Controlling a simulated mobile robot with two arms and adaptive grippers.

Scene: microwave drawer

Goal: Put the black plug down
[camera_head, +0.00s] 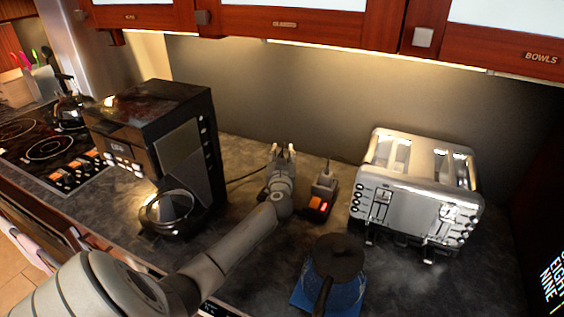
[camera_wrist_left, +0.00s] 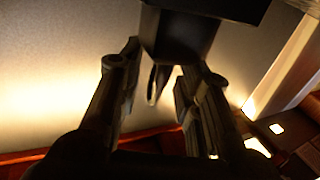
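My left gripper (camera_head: 283,152) reaches over the counter, its fingers pointing toward the back wall. In the left wrist view a black block, which I take as the black plug (camera_wrist_left: 180,35), sits at the tips of the two fingers (camera_wrist_left: 168,70), which appear to hold it from both sides. This view is dark and the contact is hard to see. A thin black cord (camera_head: 245,176) runs from beside the coffee machine (camera_head: 185,150) to my gripper. The plug is hardly distinguishable in the head view. My right gripper is not in view.
A power strip (camera_head: 318,205) with a lit red switch lies just right of my gripper. A silver toaster (camera_head: 412,205) stands further right. A blue pot with a dark top (camera_head: 340,285) stands in front. Dark counter (camera_head: 270,275) is bare left of the pot. Cabinets hang above.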

